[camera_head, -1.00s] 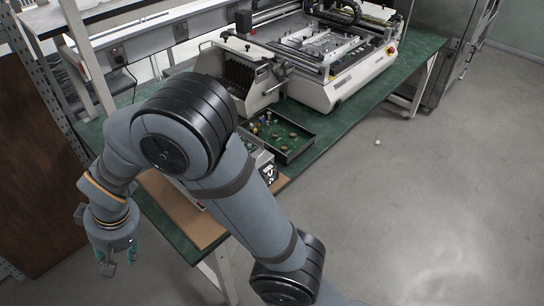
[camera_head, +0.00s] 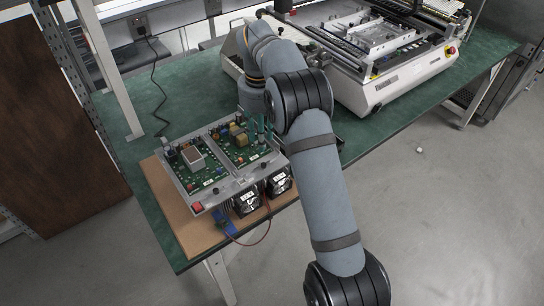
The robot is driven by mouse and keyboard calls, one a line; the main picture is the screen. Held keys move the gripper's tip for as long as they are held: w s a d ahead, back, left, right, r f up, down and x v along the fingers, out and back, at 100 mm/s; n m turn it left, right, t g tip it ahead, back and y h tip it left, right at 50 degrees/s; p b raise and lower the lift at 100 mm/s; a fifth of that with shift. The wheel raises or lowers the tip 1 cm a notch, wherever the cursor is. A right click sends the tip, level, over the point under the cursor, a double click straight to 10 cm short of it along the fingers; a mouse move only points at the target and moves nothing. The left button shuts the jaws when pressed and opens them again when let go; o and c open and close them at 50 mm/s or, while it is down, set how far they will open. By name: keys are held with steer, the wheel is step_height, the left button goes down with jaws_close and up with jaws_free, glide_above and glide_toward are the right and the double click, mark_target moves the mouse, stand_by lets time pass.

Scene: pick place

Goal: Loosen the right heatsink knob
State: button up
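An open electronics unit (camera_head: 193,204) with green circuit boards lies on a brown mat at the front left of the table. Two black fan or heatsink blocks stand at its front side, a left one (camera_head: 246,201) and a right one (camera_head: 279,182). A small dark knob-like part (camera_head: 264,166) shows on the unit's edge near the right block; I cannot tell for certain that it is the right heatsink knob.
The brown mat (camera_head: 172,213) borders the unit on the left. A red wire (camera_head: 257,238) loops off its front. A large white machine (camera_head: 385,92) stands behind my arm. The green table (camera_head: 145,190) is clear at left.

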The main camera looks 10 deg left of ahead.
mark_target(264, 164)
steer(key=f+m, duration=0.1)
steer(key=f, duration=0.4)
steer(key=f+m, duration=0.1)
steer(key=f, duration=0.4)
steer(key=shift+w+d+f+p, duration=0.15)
steer(key=shift+d+f+p, duration=0.1)
steer(key=shift+p, duration=0.15)
steer(key=c, duration=0.3)
